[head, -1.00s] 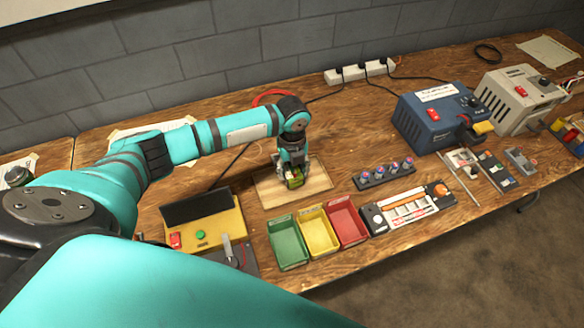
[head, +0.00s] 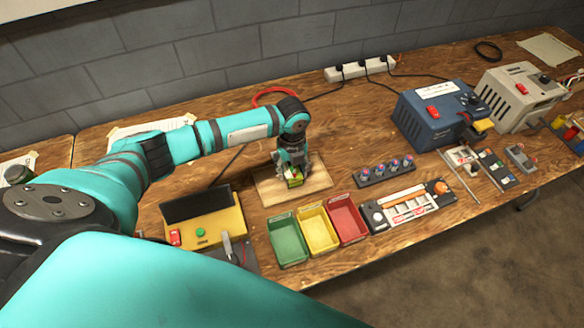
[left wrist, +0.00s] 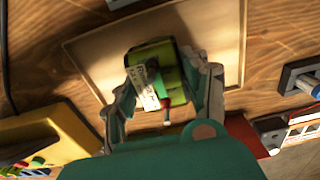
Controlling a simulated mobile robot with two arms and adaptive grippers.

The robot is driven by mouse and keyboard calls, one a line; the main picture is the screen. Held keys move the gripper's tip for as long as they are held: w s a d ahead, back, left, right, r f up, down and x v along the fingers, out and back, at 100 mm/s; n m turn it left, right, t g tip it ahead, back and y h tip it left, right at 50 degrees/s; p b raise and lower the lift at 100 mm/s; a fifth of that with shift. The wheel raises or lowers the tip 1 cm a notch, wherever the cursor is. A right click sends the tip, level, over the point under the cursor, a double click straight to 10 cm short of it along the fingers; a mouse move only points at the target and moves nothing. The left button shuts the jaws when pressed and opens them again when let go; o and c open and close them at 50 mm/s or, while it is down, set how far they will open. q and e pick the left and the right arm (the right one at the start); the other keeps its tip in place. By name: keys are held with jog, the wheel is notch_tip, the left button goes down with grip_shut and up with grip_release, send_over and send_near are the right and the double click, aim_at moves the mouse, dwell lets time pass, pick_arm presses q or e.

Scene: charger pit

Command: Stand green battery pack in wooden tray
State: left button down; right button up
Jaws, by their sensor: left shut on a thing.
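The green battery pack (head: 295,181) is between the fingers of my left gripper (head: 292,176), over the wooden tray (head: 318,178). In the left wrist view the pack (left wrist: 172,70) shows a white label and a short red lead, with the fingers of my left gripper (left wrist: 172,92) on both sides of it. The left gripper is shut on the pack. The light wooden tray (left wrist: 100,60) lies around and under it. I cannot tell whether the pack's lower end touches the tray floor. My right gripper is not in view.
Green (head: 287,242), yellow (head: 318,231) and red (head: 347,222) bins stand in front of the tray. A yellow device (head: 215,226) is at the left, and a dark rack with several round tops (head: 384,173) at the right. A blue charger (head: 432,122) stands farther right.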

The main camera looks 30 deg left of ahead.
pick_arm(q)
jog(key=shift+f, duration=0.25)
dwell(0.6)
jog(key=c, duration=0.5)
grip_release()
jog(key=shift+c, duration=0.2)
jog(key=shift+r+p, duration=0.45)
jog(key=shift+p, duration=0.05)
notch_tip(320, 180, up, 6)
jog(key=p, duration=0.6)
jog(key=shift+r, duration=0.1)
